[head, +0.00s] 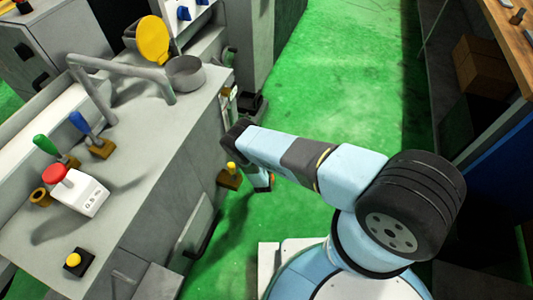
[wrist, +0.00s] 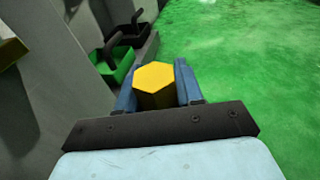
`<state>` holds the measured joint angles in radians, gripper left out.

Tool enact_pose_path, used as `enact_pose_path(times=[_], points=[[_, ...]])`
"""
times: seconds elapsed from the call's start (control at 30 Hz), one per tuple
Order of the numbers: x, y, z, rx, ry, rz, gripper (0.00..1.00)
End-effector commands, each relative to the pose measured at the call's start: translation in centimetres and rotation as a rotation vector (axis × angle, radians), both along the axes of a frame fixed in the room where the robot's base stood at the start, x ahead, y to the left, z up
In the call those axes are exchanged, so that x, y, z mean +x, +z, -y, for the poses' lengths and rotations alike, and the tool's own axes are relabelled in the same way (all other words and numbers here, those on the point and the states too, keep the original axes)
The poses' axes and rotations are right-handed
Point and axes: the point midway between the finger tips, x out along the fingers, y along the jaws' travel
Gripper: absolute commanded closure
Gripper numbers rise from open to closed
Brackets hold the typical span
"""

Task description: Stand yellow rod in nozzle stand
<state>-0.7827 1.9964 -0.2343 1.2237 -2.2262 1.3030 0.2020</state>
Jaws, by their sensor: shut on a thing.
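The yellow rod (wrist: 154,77) shows in the wrist view as a hexagonal yellow end with darker sides, between the two blue fingers of my gripper (wrist: 157,85). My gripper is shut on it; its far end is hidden. In the head view my gripper (head: 262,183) hangs beside the machine's front face, and I cannot make out the rod clearly there. A brown block with a yellow knob (head: 230,178) shows just left of it. A small brown round holder (head: 40,197) sits on the machine ledge at the left; I cannot tell whether it is the nozzle stand.
The grey ledge (head: 140,150) carries a green-handled tool (head: 47,146), a blue-handled tool (head: 80,122), a white box with a red button (head: 78,192) and a black box with a yellow button (head: 75,262). Green and black bins (wrist: 115,62) lie ahead. Green floor (head: 310,100) is clear.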

Motion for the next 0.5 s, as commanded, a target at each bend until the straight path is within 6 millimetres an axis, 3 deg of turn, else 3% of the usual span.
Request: enact_pose_path(times=[0.37, 0.4, 0.5], points=[[-0.04, -0.77, 0.02, 0.000, 0.000, 0.000, 1.00], [-0.02, -0.78, 0.01, 0.000, 0.000, 0.000, 0.62], [-0.02, -0.76, 0.01, 0.000, 0.000, 0.000, 0.53]])
